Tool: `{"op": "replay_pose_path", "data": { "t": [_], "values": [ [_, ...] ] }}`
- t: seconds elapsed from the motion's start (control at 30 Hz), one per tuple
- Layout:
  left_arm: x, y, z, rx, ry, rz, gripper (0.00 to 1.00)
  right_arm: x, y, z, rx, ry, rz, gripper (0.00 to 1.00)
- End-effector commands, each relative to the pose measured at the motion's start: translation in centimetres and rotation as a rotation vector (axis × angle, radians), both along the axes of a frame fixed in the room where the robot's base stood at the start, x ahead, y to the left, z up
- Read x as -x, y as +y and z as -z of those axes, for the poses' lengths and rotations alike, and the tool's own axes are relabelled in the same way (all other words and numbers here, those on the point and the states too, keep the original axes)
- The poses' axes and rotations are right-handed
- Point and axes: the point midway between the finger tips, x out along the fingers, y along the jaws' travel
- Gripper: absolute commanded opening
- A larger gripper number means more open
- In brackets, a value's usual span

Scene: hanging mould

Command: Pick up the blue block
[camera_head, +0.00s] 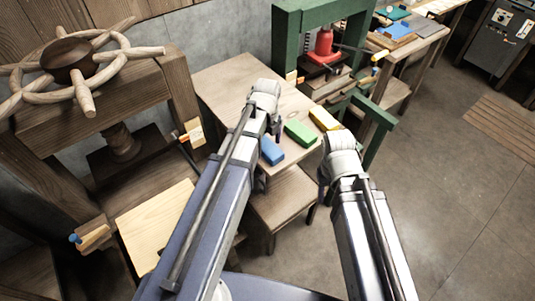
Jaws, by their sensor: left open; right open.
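The blue block (272,151) lies on the wooden table (225,85), near its front edge. A green block (300,132) and a yellow block (324,118) lie in a row to its right and further back. My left gripper (276,128) hangs from the end of the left arm, just above and behind the blue block in the picture. It is open and mostly hidden by its own wrist. My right gripper (322,188) is open, in front of the table and right of the blue block. Its fingers show only in small part. Neither gripper holds anything visible.
A wooden press with a spoked wheel (72,62) stands at the left. A green press frame (283,45) with a red jack (324,44) stands behind the table. A stool (284,200) is in front of the table.

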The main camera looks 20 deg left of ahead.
Motion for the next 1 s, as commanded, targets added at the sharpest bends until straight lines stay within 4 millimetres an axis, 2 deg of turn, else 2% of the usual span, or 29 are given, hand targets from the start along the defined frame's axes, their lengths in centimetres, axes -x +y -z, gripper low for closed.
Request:
{"op": "replay_pose_path", "data": {
  "t": [0.03, 0.1, 0.4, 1.0],
  "values": [
    [-0.03, -0.02, 1.25, 0.0, 0.0, 0.0, 1.0, 0.0, 0.0, 1.25, 0.0, 0.0, 0.0, 0.5],
    [-0.03, -0.02, 1.67, 0.0, 0.0, 0.0, 1.0, 0.0, 0.0, 1.67, 0.0, 0.0, 0.0, 0.5],
    [-0.05, -0.02, 1.55, 0.0, 0.0, 0.0, 0.98, 0.0, 0.0, 1.55, 0.0, 0.0, 0.0, 0.5],
    [-0.04, -0.02, 1.56, 0.0, 0.0, 0.0, 0.3, 0.0, 0.0, 1.56, 0.0, 0.0, 0.0, 0.5]
  ]
}}
